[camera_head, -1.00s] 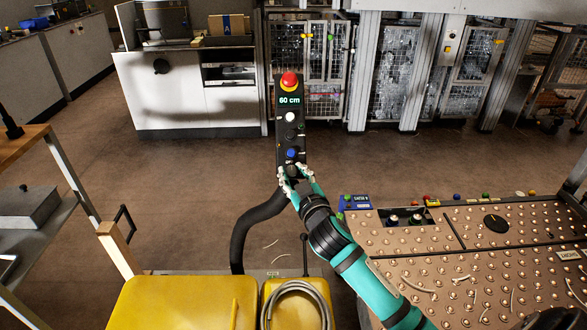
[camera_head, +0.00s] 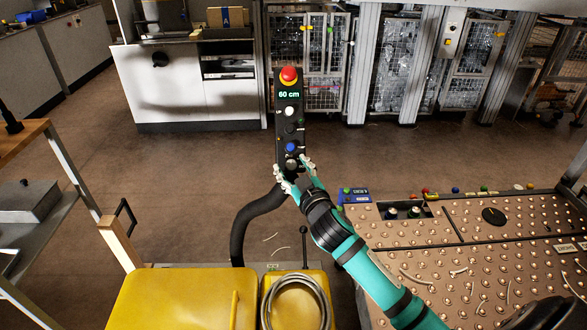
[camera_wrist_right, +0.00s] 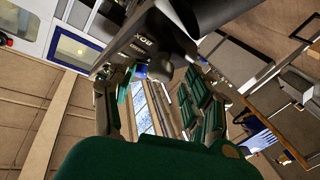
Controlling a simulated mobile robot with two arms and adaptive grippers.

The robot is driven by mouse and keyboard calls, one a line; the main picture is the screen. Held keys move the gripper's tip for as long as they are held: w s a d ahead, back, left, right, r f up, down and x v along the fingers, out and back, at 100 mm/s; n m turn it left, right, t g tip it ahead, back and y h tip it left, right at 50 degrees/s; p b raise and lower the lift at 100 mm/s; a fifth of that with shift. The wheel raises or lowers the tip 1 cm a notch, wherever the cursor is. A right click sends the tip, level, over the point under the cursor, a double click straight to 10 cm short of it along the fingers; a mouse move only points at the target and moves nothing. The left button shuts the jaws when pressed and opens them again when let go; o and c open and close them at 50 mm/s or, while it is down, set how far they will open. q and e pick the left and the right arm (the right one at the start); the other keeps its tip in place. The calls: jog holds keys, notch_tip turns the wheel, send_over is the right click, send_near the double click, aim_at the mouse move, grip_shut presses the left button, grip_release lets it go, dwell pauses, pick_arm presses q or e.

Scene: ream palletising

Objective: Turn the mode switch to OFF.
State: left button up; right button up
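The black control post (camera_head: 290,122) stands upright in the middle of the head view. From the top it carries a red mushroom button (camera_head: 289,76), a green "60 cm" display, a white button, dark buttons, a blue button (camera_head: 290,147) and a grey knob (camera_head: 291,164). I take the knob for the mode switch; its setting is too small to read. My right gripper (camera_head: 294,172) is open at the post's lower end, its fingertips either side of the knob. Contact cannot be told. In the right wrist view, the open fingers (camera_wrist_right: 152,82) show below the post's dark face. My left gripper is not in view.
A ball-top table (camera_head: 470,262) with a black dial lies right of my arm. Yellow boxes (camera_head: 180,300) and a coiled hose stand in front, a wooden-topped bench (camera_head: 22,140) at left. A thick black hose runs down from the post.

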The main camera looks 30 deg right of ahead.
jog(key=s+a, duration=0.1)
jog(key=s, duration=1.1)
jog(key=shift+a+r, duration=0.2)
jog(key=shift+a, duration=0.15)
